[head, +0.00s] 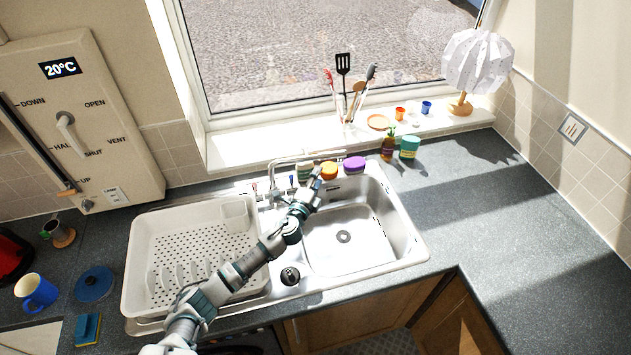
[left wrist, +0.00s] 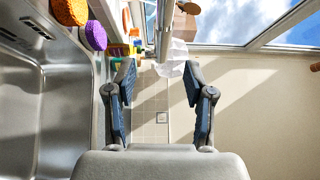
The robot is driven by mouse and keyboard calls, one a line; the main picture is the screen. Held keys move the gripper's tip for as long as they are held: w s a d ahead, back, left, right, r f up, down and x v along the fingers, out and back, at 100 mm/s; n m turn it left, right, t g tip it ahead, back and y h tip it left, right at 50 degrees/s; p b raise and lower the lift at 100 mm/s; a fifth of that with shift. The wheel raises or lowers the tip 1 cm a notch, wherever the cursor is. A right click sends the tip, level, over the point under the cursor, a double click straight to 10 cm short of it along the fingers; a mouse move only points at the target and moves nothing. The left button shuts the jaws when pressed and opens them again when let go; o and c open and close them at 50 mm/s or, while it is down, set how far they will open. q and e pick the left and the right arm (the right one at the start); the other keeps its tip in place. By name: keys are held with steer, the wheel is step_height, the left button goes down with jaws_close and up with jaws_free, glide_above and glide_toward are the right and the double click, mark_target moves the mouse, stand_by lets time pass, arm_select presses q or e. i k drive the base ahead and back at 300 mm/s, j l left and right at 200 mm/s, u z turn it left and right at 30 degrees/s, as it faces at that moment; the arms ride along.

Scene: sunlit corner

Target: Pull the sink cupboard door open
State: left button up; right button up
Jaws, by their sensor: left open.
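The sink cupboard front (head: 350,322) is a brown wooden panel under the counter edge, below the sink, at the bottom of the head view. My left gripper (head: 319,178) is above the sink near the tap, well away from the cupboard. In the left wrist view my left gripper (left wrist: 160,82) has its two dark fingers apart, with nothing between them. My right gripper is not in view.
The steel sink bowl (head: 345,240) lies beside a white draining rack (head: 190,255). The tap (head: 285,165), an orange sponge (head: 328,170) and a purple sponge (head: 354,164) are close to my gripper. Another wooden cupboard front (head: 462,325) stands right of the corner. The right counter (head: 500,215) is largely clear.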

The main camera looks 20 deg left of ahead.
mark_target(338, 326)
steer(key=k+j, duration=0.15)
steer(key=k, duration=0.6)
steer(key=k+j, duration=0.15)
steer(key=k, duration=0.6)
